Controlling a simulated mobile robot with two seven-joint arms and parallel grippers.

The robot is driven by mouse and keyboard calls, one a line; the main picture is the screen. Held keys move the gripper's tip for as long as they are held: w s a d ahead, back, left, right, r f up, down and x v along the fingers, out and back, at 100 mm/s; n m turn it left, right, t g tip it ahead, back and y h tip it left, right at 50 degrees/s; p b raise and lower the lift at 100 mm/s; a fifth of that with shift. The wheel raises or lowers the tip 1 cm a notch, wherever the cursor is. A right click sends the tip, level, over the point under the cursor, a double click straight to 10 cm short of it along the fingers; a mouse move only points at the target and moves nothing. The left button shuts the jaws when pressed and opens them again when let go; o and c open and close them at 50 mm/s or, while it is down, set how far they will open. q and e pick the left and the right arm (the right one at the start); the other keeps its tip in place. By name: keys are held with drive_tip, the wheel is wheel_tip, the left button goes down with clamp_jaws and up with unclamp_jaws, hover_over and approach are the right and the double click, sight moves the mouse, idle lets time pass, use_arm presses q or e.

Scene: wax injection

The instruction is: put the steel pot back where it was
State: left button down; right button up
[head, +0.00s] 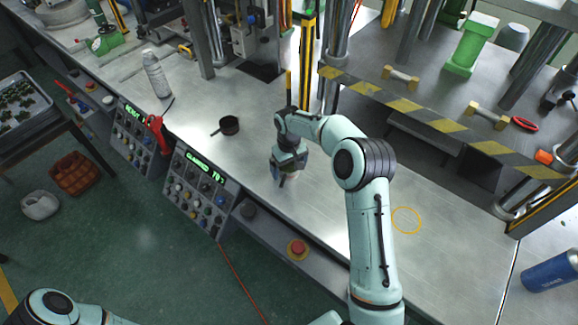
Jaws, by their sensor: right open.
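My right gripper (284,178) points down over the middle of the steel worktop (245,155). It is open. A small rounded metal thing, probably the steel pot (296,175), shows partly behind and below it; the gripper hides most of it, and I cannot tell whether they touch. A thin yellow-orange ring (407,221) marks the worktop to the right of my right forearm, and nothing stands in it. My left arm shows only at the bottom left edge; its gripper is out of view.
A small dark pan (229,125) with a handle stands left of the gripper. A spray bottle (156,74) stands further left. A striped press edge (420,112) and steel columns stand behind. A red button (297,248) is at the front.

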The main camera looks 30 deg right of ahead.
use_arm(q)
drive_tip(key=shift+w+r+p, duration=0.6)
drive_tip(key=shift+w+r, duration=0.2)
drive_tip(key=shift+w, duration=0.1)
use_arm(e)
wheel_tip(320, 180, up, 12)
drive_tip(key=shift+r, duration=0.15)
use_arm(q)
drive_tip(key=shift+s, duration=0.1)
